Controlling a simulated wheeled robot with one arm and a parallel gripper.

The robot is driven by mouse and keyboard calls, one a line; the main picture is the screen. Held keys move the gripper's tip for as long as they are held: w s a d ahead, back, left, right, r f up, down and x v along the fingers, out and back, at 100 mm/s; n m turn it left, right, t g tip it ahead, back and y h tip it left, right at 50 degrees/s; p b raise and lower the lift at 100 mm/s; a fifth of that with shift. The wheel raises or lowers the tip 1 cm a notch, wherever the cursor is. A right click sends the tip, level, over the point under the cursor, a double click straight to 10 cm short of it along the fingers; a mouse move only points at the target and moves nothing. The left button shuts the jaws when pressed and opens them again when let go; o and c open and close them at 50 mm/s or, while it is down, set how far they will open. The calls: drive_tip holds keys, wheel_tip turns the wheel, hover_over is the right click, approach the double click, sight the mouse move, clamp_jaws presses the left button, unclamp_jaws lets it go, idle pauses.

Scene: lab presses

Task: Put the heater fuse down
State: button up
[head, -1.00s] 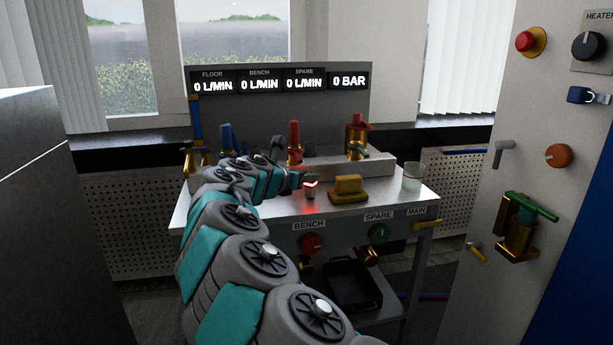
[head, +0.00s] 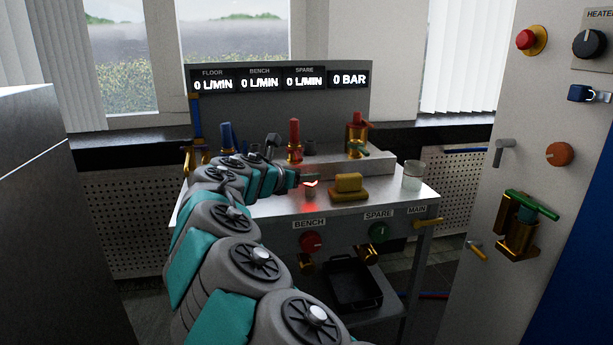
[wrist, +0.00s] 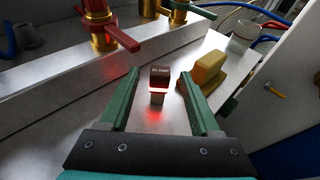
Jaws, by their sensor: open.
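The heater fuse (wrist: 159,78) is a small dark block with a pale label and a glowing red band. It stands upright on the metal bench top (wrist: 60,145), and its red glow reflects there. In the head view the fuse (head: 310,191) is small, left of a yellow block. My gripper (wrist: 160,74) is open, with one green finger on each side of the fuse and visible gaps to both. In the head view the gripper (head: 308,178) is at the fuse, too small there to show its fingers clearly.
The yellow block (wrist: 208,70) is close by the right finger. A glass beaker (head: 412,175) stands near the bench's right end. Red-handled valves (head: 295,140) rise from the raised ledge behind. Bare bench top lies in front of the fuse.

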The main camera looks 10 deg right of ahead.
drive_tip(key=v, duration=0.9)
drive_tip(key=shift+s+a+r+b, duration=0.2)
drive_tip(key=shift+s+a+b, duration=0.05)
drive_tip(key=shift+b, duration=0.05)
drive_tip(key=shift+o, duration=0.5)
drive_tip(key=shift+s, duration=0.1)
drive_tip(key=w+d+f+t+h, duration=0.1)
drive_tip(key=w+d+f+h+b, duration=0.1)
drive_tip(key=w+d+f, duration=0.1)
drive_tip(key=shift+w+d+f+t, duration=0.25)
drive_tip(key=shift+w+d+t, duration=0.05)
drive_tip(key=shift+t, duration=0.1)
drive_tip(key=shift+w+f+t, duration=0.3)
drive_tip(key=shift+w, duration=0.2)
drive_tip(key=shift+s+d+x, duration=0.15)
drive_tip(key=shift+x, duration=1.8)
drive_tip(key=shift+s+d+x, duration=0.15)
drive_tip(key=shift+x, duration=1.75)
drive_tip(key=shift+f, duration=0.15)
clamp_jaws()
